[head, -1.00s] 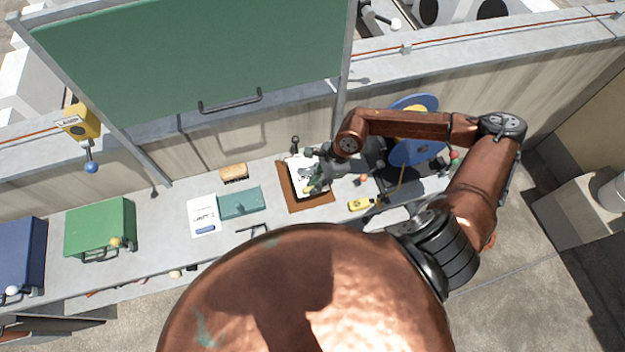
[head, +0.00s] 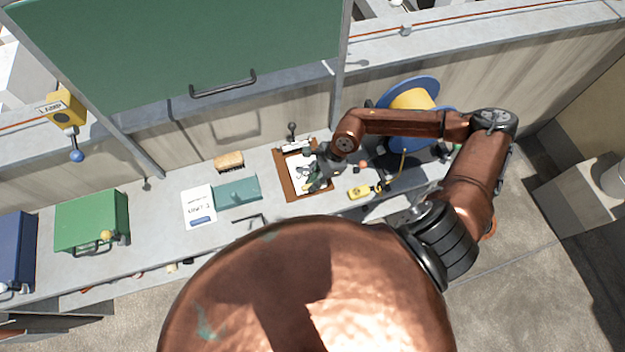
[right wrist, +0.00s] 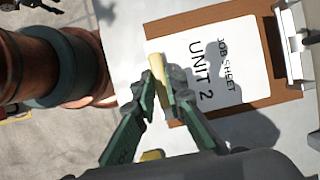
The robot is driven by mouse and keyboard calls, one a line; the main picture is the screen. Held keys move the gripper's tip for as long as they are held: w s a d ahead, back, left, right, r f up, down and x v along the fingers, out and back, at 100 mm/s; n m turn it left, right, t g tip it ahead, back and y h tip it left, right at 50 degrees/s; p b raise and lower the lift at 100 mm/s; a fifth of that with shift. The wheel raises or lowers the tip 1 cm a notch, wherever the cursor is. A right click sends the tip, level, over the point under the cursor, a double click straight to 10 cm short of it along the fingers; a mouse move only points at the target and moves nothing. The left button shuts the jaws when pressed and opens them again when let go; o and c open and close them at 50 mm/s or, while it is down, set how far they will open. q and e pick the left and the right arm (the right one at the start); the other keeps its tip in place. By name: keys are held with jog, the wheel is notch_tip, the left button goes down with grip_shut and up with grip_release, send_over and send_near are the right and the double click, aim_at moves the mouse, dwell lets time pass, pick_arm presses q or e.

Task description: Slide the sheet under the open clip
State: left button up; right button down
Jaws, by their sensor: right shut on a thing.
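The white job sheet (right wrist: 212,68), marked "JOB SHEET UNIT 2", lies on the brown clipboard (right wrist: 185,22). The metal clip (right wrist: 290,45) sits at the board's far end; a strip of bare board shows between it and the sheet's top edge. How wide the clip's jaw stands is hard to tell. My right gripper (right wrist: 162,80) is shut on a pale yellow tab (right wrist: 158,68) at the sheet's near end. In the head view my right gripper (head: 314,184) is over the clipboard (head: 288,188) and partly hides the sheet (head: 297,172). My left gripper is out of view.
A yellow device (head: 360,191) and a blue-yellow reel (head: 412,98) stand right of the clipboard. A wall rises behind the bench.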

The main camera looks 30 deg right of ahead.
aim_at(306, 170)
jog(key=shift+w+f+b, duration=0.1)
jog(key=shift+f+b, duration=0.8)
jog(key=shift+f, duration=0.8)
jog(key=shift+w+d+f+b, duration=0.1)
jog(key=shift+w+d+b, duration=0.1)
jog(key=shift+w+b, duration=0.4)
jog(key=shift+w+d+b, duration=0.15)
jog(key=shift+w+b, duration=0.1)
jog(key=shift+w, duration=0.55)
jog(key=shift+w+d+f+b, duration=0.1)
jog(key=shift+w+d+b, duration=0.1)
jog(key=shift+w+b, duration=0.4)
jog(key=shift+w+r, duration=0.1)
jog(key=shift+f, duration=0.5)
jog(key=c, duration=2.1)
grip_release()
jog(key=shift+o, duration=1)
